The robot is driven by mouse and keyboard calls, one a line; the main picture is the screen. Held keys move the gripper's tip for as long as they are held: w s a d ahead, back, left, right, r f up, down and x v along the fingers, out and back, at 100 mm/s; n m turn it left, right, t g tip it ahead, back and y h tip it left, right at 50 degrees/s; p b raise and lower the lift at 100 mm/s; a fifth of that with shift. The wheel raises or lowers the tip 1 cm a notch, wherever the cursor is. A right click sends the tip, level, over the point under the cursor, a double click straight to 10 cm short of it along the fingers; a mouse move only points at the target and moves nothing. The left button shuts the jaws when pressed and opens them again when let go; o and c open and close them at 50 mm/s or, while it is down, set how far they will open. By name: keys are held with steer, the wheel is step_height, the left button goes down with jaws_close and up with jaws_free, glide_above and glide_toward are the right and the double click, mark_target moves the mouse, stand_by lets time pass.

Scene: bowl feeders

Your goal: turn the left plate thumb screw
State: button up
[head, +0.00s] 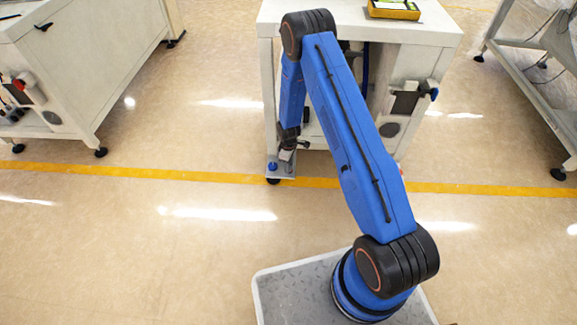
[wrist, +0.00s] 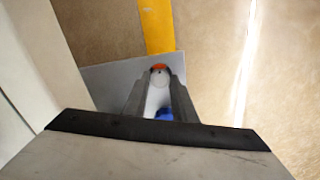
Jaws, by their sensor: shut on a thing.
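The left plate (head: 284,179) is a small grey metal plate low at the left front leg of the white machine stand. It also shows in the wrist view (wrist: 104,77). My gripper (head: 287,155) points down over this plate. In the wrist view its two fingers (wrist: 159,78) are shut on a small round thumb screw (wrist: 159,67) with an orange-red edge, which is mostly hidden between the fingertips. A blue knob (head: 272,167) on the plate stands left of my gripper in the head view. In the wrist view a bit of blue (wrist: 165,114) shows between the fingers.
The white machine stand (head: 420,35) rises close beside my gripper, with a yellow box (head: 394,9) on top. Its black foot (head: 273,181) is near the plate. A yellow floor line (head: 130,172) runs past it. Open floor lies left and in front.

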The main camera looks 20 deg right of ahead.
steer(key=o, duration=1)
steer(key=shift+o, duration=0.2)
step_height(320, 180, up, 17)
steer(key=shift+r, duration=0.2)
stand_by(0.4)
